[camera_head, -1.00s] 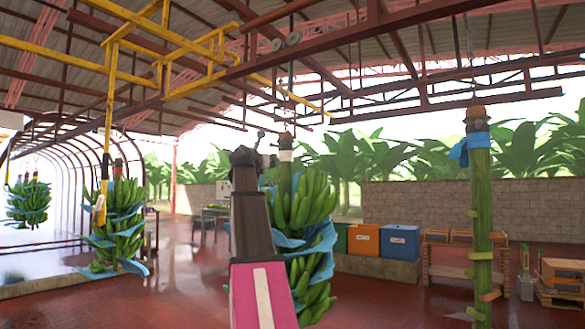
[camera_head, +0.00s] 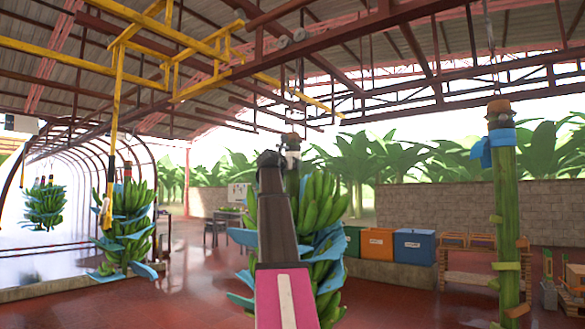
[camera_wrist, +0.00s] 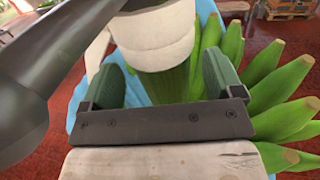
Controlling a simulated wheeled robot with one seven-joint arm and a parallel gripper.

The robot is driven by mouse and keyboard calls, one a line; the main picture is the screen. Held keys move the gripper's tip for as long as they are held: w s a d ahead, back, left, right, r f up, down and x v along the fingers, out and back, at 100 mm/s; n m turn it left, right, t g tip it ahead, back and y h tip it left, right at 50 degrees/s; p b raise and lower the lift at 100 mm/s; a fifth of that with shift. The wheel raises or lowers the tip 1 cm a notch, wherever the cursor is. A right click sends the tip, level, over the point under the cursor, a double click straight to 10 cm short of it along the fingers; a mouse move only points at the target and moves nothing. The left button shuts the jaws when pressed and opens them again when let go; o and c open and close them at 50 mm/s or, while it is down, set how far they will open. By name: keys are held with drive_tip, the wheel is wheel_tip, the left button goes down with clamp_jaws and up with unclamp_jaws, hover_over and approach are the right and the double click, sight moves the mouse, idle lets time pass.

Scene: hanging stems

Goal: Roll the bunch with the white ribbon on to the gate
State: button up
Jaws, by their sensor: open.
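The bunch with the white ribbon (camera_head: 293,143) hangs from the overhead rail at centre, with green fingers (camera_head: 322,205) and blue sheeting between them. My arm covers its left part and hides my gripper in the head view. In the wrist view my gripper (camera_wrist: 160,72) is open, with its two green-padded fingers on either side of the stem. The stem's white wrapping (camera_wrist: 155,40) shows just beyond them; I cannot tell whether they touch it. A yellow frame (camera_head: 190,45) joins the overhead rails at upper left, with a yellow pole (camera_head: 114,110) hanging down; it appears to be the gate.
Another bunch (camera_head: 128,215) hangs at left near the pole, and a further one (camera_head: 44,204) hangs by the arched tunnel. A bare green stalk (camera_head: 505,200) with a blue ribbon hangs at right. Orange (camera_head: 377,243) and blue bins (camera_head: 413,246) stand behind. Red floor is open at left.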

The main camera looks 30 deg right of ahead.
drive_tip(key=x, duration=0.3)
drive_tip(key=shift+w+d, duration=0.1)
